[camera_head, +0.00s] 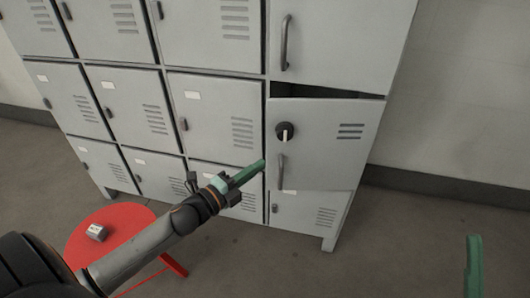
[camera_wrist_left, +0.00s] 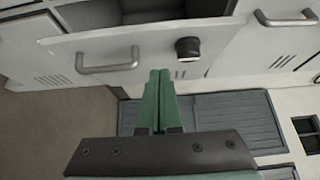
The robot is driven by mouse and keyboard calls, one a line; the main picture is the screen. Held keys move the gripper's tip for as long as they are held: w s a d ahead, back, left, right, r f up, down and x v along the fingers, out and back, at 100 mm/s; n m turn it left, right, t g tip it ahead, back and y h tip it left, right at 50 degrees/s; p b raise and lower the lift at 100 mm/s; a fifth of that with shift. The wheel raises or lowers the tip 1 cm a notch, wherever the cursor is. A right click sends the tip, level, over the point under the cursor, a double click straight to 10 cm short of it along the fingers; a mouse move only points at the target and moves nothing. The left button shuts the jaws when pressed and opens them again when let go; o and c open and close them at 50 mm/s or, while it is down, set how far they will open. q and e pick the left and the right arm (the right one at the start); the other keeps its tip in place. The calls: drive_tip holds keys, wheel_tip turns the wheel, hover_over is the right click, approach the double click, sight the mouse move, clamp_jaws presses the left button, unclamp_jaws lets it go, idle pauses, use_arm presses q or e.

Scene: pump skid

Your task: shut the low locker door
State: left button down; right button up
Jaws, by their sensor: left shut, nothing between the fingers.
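The low locker door (camera_head: 325,150) stands ajar, swung out from the grey cabinet with a dark gap along its top edge. It carries a black knob with a pale pointer (camera_head: 285,131) and a bar handle (camera_head: 281,171). My left gripper (camera_head: 262,166) is shut and empty, its green fingertips just left of the door's handle side. In the left wrist view the closed fingers (camera_wrist_left: 159,78) are near the door edge, by the knob (camera_wrist_left: 187,48) and handle (camera_wrist_left: 107,62); contact cannot be told. My right gripper (camera_head: 473,265) shows only a green finger at the lower right.
Other locker doors (camera_head: 215,115) around it look closed. A red round stool (camera_head: 88,238) with a small grey object (camera_head: 97,232) on it stands at the lower left, under my left arm. Floor right of the cabinet (camera_head: 400,235) is clear.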

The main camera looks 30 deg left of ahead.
use_arm(q)
drive_tip(key=w, duration=0.3)
drive_tip(key=w+b, duration=0.1)
drive_tip(key=w, duration=0.1)
drive_tip(key=shift+w+a, duration=0.3)
drive_tip(key=shift+w, duration=0.05)
drive_tip(key=shift+w+a, duration=0.25)
drive_tip(key=shift+w, duration=0.25)
use_arm(e)
drive_tip(key=shift+a+f, duration=0.15)
drive_tip(key=shift+f, duration=0.6)
